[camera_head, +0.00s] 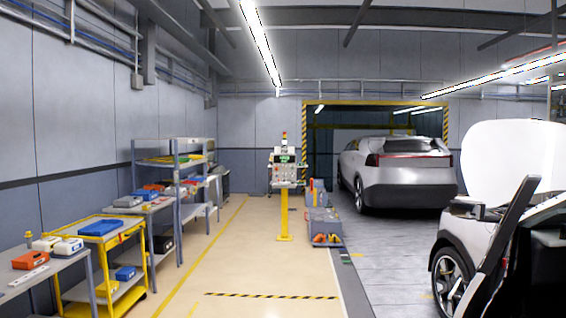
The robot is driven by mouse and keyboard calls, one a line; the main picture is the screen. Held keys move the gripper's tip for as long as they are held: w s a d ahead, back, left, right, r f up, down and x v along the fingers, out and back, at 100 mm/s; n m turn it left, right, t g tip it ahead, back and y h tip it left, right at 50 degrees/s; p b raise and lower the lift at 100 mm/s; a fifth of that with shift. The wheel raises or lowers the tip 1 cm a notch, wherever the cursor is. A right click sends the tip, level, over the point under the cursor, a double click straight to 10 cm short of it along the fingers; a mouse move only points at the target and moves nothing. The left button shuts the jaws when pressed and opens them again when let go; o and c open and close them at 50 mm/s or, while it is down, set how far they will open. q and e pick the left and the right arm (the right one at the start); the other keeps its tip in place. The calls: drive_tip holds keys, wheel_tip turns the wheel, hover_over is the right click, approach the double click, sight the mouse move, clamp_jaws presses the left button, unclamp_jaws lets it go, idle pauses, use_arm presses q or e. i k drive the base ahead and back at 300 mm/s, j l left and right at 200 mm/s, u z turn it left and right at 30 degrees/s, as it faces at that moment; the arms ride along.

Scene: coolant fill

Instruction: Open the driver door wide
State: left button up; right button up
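The white car (450,242) stands at the right edge, cut off by the frame, with its hood (510,160) raised. Its front wheel (450,281) shows low down. A slanted dark frame above a white panel, which looks like the driver door (492,284), is seen nearly edge-on. It appears to stand out from the body, with a dark opening (543,262) to its right. How far it is open I cannot tell. The handle is not visible. Neither of my grippers is in view.
A silver car (400,172) stands further back. A yellow-posted control station (285,185) and grey bins (322,226) stand mid-floor. A yellow cart (103,238), workbench (62,267) and shelves (172,162) line the left wall. The pale aisle (247,255) between is clear.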

sight(514, 279)
drive_tip(key=z, duration=1.3)
drive_tip(key=i+j+z, duration=0.1)
drive_tip(key=j+z, duration=0.15)
drive_tip(key=j, duration=0.9)
drive_tip(key=j+z, duration=0.3)
drive_tip(key=j, duration=0.85)
drive_tip(key=k+j+z, duration=0.1)
drive_tip(key=j+z, duration=0.15)
drive_tip(key=j, duration=0.85)
drive_tip(key=i+l, duration=0.55)
drive_tip(key=i+l+u, duration=0.15)
drive_tip(key=i+l, duration=0.85)
drive_tip(key=l, duration=0.2)
drive_tip(key=i+l+u, duration=0.1)
drive_tip(key=i+l, duration=0.4)
drive_tip(key=l, duration=0.1)
